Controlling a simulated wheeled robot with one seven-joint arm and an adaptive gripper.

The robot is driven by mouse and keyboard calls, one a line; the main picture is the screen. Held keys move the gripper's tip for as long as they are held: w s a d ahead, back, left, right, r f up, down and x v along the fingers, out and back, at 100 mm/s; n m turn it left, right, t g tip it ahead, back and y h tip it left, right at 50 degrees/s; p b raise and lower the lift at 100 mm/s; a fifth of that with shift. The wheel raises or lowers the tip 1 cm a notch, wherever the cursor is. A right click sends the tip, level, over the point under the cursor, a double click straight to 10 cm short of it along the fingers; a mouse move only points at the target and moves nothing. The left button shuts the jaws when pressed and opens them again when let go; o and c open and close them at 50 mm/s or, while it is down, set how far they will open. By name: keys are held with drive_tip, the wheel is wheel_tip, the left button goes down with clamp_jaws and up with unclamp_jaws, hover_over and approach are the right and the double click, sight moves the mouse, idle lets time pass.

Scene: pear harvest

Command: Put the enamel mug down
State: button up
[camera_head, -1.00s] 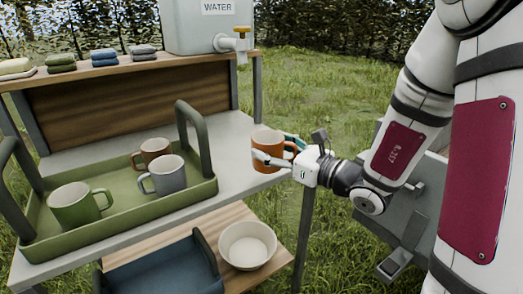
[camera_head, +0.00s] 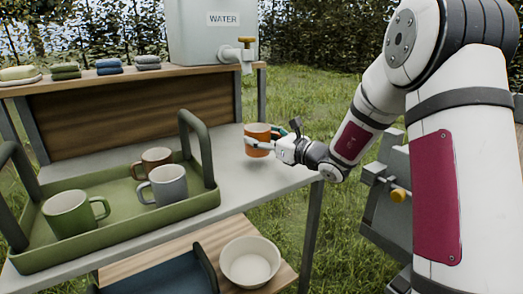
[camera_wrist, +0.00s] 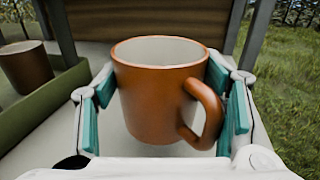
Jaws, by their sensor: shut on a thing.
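An orange enamel mug (camera_head: 257,140) with a pale inside is upright above the right end of the grey table (camera_head: 262,178). In the wrist view the mug (camera_wrist: 160,95) fills the middle, its handle to the lower right. My gripper (camera_head: 272,137) has its teal-padded fingers on either side of the mug and is shut on it. In the wrist view the gripper (camera_wrist: 165,103) shows a finger at each side. I cannot tell whether the mug's base touches the table top.
A green tray (camera_head: 120,240) holding a green, a grey and a brown mug stands to the left. A water container (camera_head: 205,40) with a tap (camera_head: 240,55) is on the shelf behind. A white bowl (camera_head: 250,262) sits on the lower shelf.

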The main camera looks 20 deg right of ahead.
sight(267, 151)
drive_tip(key=shift+f+b, duration=0.7)
drive_tip(key=shift+f, duration=1.05)
drive_tip(key=shift+f, duration=0.15)
drive_tip(key=o, duration=1.5)
